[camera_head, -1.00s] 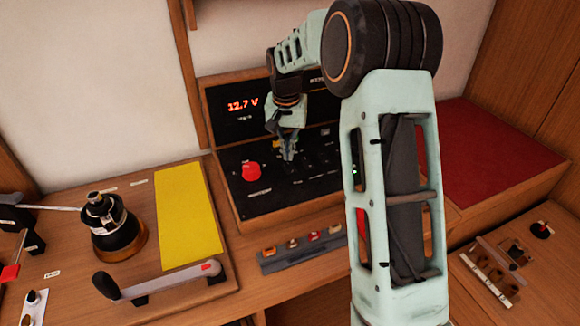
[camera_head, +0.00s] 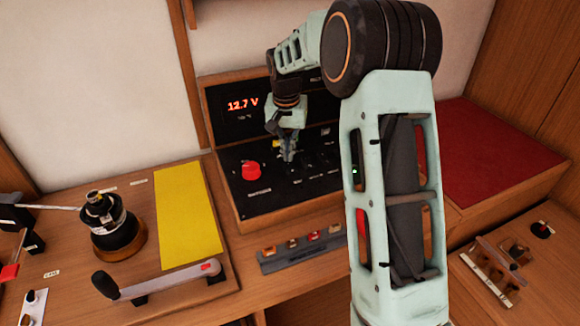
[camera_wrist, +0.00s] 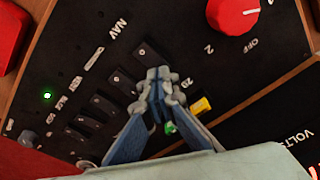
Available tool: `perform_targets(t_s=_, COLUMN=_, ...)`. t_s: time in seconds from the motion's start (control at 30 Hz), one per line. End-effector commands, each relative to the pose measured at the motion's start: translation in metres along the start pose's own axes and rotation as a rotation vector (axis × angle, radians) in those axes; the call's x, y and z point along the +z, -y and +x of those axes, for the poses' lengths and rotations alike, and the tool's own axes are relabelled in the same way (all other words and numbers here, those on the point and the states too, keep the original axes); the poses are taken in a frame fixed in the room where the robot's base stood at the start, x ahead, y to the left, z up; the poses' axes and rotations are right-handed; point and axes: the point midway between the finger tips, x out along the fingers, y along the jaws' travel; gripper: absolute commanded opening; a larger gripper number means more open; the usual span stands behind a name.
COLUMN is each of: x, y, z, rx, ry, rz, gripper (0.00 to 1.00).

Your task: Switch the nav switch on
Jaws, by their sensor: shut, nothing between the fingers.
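The nav switch (camera_wrist: 149,52) is a dark rocker at the end of a row on the black panel, beside the white NAV label (camera_wrist: 118,36) in the wrist view. My gripper (camera_wrist: 158,76) is shut and empty. Its fingertips are right at the edge of the nav switch and cover part of it; I cannot tell if they touch. In the head view my gripper (camera_head: 289,155) points down at the panel (camera_head: 225,152), and the nav switch cannot be made out there.
More dark rockers (camera_wrist: 106,104) continue the row, with a lit green lamp (camera_wrist: 47,96) near its far end. A red rotary knob (camera_wrist: 232,12) stands close by; it also shows in the head view (camera_head: 252,170). A winch (camera_head: 108,225) and crank handle (camera_head: 155,283) are at left.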

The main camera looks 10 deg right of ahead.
Motion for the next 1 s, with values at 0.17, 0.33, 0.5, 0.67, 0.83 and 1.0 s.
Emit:
perform_targets(t_s=0.17, x=0.001, y=0.000, z=0.004, rx=0.000, ry=0.000, rz=0.000, gripper=0.00)
perform_targets(t_s=0.33, x=0.001, y=0.000, z=0.006, rx=0.000, ry=0.001, rz=0.000, gripper=0.00)
perform_targets(t_s=0.5, x=0.001, y=0.000, z=0.009, rx=0.000, ry=0.000, rz=0.000, gripper=0.00)
perform_targets(t_s=0.67, x=0.002, y=0.000, z=0.011, rx=0.000, ry=0.000, rz=0.000, gripper=0.00)
perform_targets(t_s=0.83, x=0.002, y=0.000, z=0.013, rx=0.000, ry=0.000, rz=0.000, gripper=0.00)
perform_targets(t_s=1.0, x=0.003, y=0.000, z=0.016, rx=0.000, ry=0.000, rz=0.000, gripper=0.00)
